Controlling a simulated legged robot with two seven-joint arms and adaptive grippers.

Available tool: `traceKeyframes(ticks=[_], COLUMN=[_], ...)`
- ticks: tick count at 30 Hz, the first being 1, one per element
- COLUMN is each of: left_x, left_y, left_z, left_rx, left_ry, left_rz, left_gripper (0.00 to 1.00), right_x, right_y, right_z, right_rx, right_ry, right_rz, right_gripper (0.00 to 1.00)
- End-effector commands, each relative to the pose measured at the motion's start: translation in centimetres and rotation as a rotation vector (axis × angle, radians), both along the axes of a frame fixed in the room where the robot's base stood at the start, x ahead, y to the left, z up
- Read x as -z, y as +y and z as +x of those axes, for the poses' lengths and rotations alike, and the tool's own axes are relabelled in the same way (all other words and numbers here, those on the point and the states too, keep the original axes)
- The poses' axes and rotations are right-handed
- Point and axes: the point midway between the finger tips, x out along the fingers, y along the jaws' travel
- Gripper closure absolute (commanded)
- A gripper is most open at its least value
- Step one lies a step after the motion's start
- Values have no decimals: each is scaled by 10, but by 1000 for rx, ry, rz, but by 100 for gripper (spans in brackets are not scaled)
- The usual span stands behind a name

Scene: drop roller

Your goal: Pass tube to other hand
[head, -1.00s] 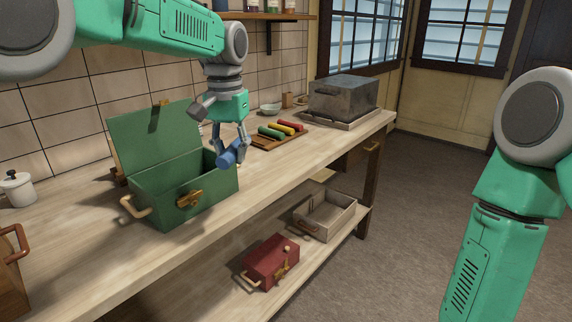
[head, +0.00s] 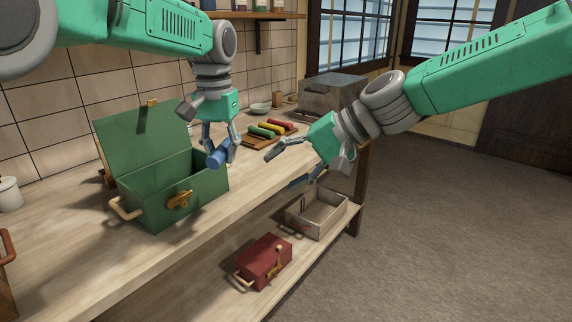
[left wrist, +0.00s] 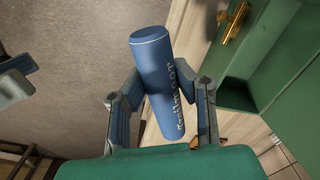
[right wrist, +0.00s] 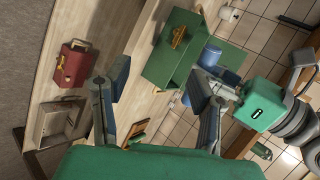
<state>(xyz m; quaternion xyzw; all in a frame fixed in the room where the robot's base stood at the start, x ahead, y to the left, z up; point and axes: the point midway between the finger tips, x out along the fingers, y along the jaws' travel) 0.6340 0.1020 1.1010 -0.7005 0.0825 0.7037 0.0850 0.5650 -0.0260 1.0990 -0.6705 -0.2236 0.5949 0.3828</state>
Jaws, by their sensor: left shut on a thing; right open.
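The blue tube (head: 217,156) is held in the air by my left gripper (head: 219,148), beside the open green box (head: 160,203) and above the counter. In the left wrist view the tube (left wrist: 160,75) lies between both fingers, with its upper end sticking out past them. My right gripper (head: 288,166) is open and empty, to the right of the tube and apart from it. In the right wrist view its fingers (right wrist: 160,95) are spread wide, and the tube (right wrist: 209,56) shows beyond one finger, partly hidden.
A wooden tray with red, yellow and green rollers (head: 268,132) lies on the counter behind. A grey metal box (head: 330,93) stands at the far end. The lower shelf holds a red box (head: 264,262) and an open tray (head: 318,214). The counter front (head: 215,215) is clear.

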Motion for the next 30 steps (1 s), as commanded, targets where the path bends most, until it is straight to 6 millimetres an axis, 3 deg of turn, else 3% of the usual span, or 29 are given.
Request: traceKeyframes(ticks=[7,21,30], left_x=[0,0,0], left_y=[0,0,0], left_z=[0,0,0], left_rx=[0,0,0], left_ry=[0,-1,-1], left_rz=[0,0,0], left_gripper=[100,100,100], right_x=[-7,-6,0], right_y=[21,106,126], right_z=[5,26,32], right_rx=[-7,-5,-4], right_ry=[-3,-4,-2], right_rz=[9,7,9], right_gripper=[50,50,50])
